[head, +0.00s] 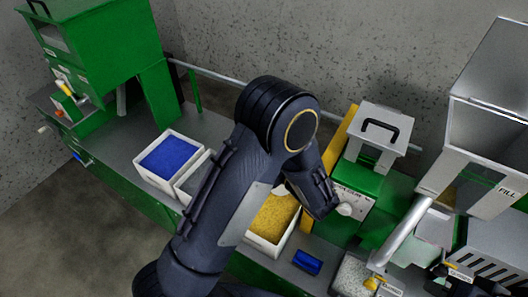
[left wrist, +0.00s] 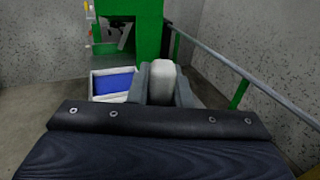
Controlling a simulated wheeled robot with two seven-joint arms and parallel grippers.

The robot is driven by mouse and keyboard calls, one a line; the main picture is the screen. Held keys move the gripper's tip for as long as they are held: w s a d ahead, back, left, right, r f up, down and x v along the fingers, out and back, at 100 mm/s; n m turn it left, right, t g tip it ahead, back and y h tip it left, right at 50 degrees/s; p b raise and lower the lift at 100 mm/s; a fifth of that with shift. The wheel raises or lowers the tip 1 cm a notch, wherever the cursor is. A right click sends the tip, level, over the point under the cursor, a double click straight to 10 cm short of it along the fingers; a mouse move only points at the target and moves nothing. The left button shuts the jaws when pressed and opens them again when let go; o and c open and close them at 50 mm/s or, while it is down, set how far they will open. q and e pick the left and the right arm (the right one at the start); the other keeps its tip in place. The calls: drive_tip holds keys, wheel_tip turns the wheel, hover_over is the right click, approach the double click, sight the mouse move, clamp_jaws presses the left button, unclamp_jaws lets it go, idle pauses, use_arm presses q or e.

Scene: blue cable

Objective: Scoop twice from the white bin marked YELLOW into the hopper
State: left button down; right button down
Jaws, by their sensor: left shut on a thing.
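The white bin (head: 265,245) holding yellow granules stands on the bench in the head view, partly hidden behind my left arm. Any label on it is not visible. My left gripper is mostly hidden behind its wrist above the bin's right side in the head view. In the left wrist view, the left gripper (left wrist: 162,88) is shut on a pale handle (left wrist: 162,78), probably the scoop's. The scoop's bowl is hidden. A grey metal hopper (head: 490,122) with a plate reading FILL stands at the right. My right gripper cannot be made out clearly at the lower right.
A blue-filled white bin (head: 168,160) and another partly hidden bin stand to the left. A green machine (head: 100,50) is at the far left. A green unit with a grey handled lid (head: 385,135) stands right of the yellow bin. A small blue object (head: 307,262) lies in front.

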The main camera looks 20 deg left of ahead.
use_arm(q)
drive_tip(key=a+f+n+g+h+b, duration=0.1)
drive_tip(key=a+f+b, duration=0.2)
drive_tip(key=f, duration=0.4)
drive_tip(key=a+f+n+g+h+b, duration=0.1)
drive_tip(key=a+f+b, duration=0.3)
drive_tip(key=f, duration=0.3)
drive_tip(key=s+a+f+g+h+b, duration=0.1)
drive_tip(key=a+f+g+b, duration=0.1)
drive_tip(key=f, duration=0.6)
drive_tip(key=shift+a+n+h+b, duration=0.35)
drive_tip(key=shift+a+b, duration=0.3)
drive_tip(key=shift+b, duration=0.7)
idle(0.5)
